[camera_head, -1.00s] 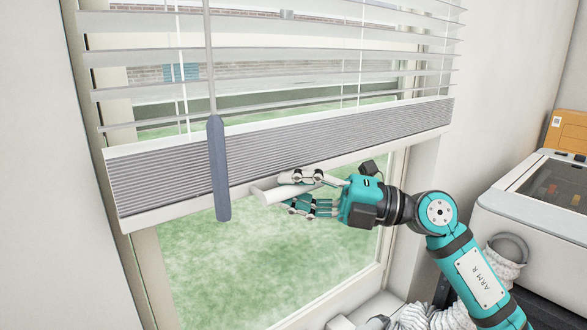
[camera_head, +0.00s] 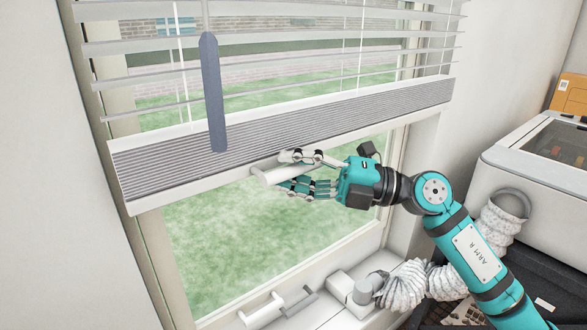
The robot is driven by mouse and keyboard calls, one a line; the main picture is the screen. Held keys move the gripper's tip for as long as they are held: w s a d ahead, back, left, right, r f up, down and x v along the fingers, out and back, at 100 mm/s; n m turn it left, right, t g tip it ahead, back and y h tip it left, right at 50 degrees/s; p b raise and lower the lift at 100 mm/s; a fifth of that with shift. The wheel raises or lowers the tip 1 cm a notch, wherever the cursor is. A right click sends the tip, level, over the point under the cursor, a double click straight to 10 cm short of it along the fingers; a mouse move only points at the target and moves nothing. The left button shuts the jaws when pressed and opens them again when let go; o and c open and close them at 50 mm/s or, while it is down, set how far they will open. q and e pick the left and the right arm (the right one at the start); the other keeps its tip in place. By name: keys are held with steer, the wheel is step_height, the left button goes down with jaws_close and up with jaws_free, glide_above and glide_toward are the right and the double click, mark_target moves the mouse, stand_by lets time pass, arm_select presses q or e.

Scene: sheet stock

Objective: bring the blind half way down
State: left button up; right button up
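The white slatted blind hangs in front of the window, and its ridged grey bottom rail (camera_head: 330,118) crosses the upper middle of the head view. The rail slopes up to the right in the picture, with open glass below it. A pale pull handle (camera_head: 268,176) sticks out at the rail's lower edge. My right gripper (camera_head: 290,172) comes in from the right, with its fingers above and below the handle, shut on it. The fingers cover part of the handle. A blue-grey wand (camera_head: 213,95) hangs in front of the slats and rail. My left gripper is out of view.
A ribbed white hose (camera_head: 403,284) lies along the sill (camera_head: 318,308). Small white and grey handles (camera_head: 260,311) show at the window's bottom.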

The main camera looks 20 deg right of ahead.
steer(key=shift+o, duration=1)
steer(key=v, duration=1.2)
steer(key=shift+r, duration=0.1)
